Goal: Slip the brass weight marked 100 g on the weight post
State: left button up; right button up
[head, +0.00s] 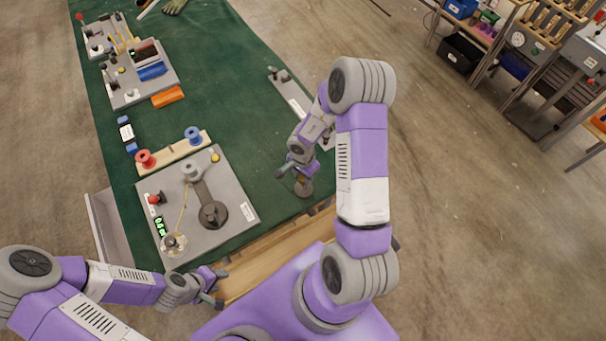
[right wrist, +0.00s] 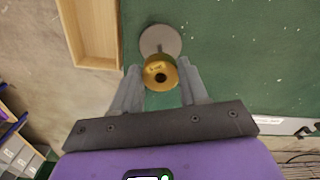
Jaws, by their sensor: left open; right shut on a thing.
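The brass weight (right wrist: 160,73) is round with a dark central hole; its marking is too small to read. My right gripper (head: 292,172) is shut on it, and its fingers (right wrist: 161,90) flank the weight in the right wrist view. The weight post stands on a round grey base (head: 304,188) on the green mat; the base also shows in the right wrist view (right wrist: 168,37). A short piece of post shows between base and weight. I cannot tell whether the weight is around the post or just above it. My left gripper (head: 219,287) is open and empty near the table's front edge.
A grey plate (head: 235,190) with dials and a lever lies left of the post. A wooden rack with a red spool (head: 145,158) and a blue spool (head: 193,134) stands behind it. A wooden tray (head: 265,262) is at the front edge.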

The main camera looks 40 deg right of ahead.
jog(key=shift+f, duration=0.45)
dwell(0.3)
jog(key=o, duration=1.6)
jog(key=shift+c, duration=0.2)
jog(key=shift+r, duration=0.1)
notch_tip(320, 180, up, 6)
jog(key=p, duration=0.7)
jog(key=shift+p, duration=0.35)
jog(key=shift+s, duration=0.1)
